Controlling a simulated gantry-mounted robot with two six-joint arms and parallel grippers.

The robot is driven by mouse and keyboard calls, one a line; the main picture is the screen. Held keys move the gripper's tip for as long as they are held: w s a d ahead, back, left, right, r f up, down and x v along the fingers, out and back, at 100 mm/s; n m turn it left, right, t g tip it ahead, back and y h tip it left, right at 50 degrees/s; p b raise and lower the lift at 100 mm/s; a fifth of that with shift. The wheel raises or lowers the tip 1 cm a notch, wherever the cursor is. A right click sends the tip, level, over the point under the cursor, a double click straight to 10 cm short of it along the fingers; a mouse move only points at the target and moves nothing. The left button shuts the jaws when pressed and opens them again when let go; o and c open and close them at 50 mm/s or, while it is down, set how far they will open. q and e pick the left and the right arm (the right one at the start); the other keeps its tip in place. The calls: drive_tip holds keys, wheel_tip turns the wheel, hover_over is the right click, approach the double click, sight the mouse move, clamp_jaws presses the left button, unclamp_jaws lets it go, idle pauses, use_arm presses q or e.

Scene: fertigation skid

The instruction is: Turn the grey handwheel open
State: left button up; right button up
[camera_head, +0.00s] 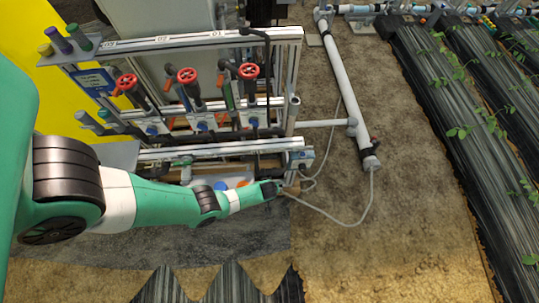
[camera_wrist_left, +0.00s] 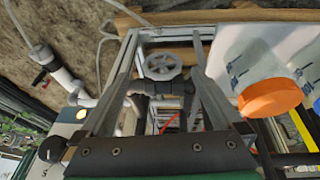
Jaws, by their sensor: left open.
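The grey handwheel (camera_wrist_left: 163,66) is spoked and round and shows in the left wrist view, upper middle, on a dark pipe fitting. In the head view I cannot make it out; my arm and the frame are around that spot. My left gripper (camera_wrist_left: 163,34) is open, with one finger to each side of the wheel in the picture. I cannot tell how far the wheel is from the fingers, and no contact is visible. In the head view the left gripper (camera_head: 287,188) is at the lower right end of the skid frame. My right gripper is not in view.
Several red handwheels (camera_head: 187,75) stand on the metal skid frame (camera_head: 225,149) above my left arm. An orange cap (camera_wrist_left: 270,96) is to the right in the wrist view. A white pipe (camera_head: 342,90) and thin hose (camera_head: 352,221) lie right of the skid.

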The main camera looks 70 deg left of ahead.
use_arm(q)
drive_tip(key=shift+g+y, duration=0.5)
drive_tip(key=shift+g, duration=0.3)
drive_tip(key=b+x, duration=0.6)
drive_tip(key=b, duration=0.1)
drive_tip(key=w+b+x, duration=0.1)
drive_tip(key=b+x, duration=0.2)
drive_tip(key=b, duration=0.1)
drive_tip(key=shift+w+a+r, duration=0.1)
drive_tip(key=shift+a+r, duration=0.05)
drive_tip(key=shift+a, duration=0.05)
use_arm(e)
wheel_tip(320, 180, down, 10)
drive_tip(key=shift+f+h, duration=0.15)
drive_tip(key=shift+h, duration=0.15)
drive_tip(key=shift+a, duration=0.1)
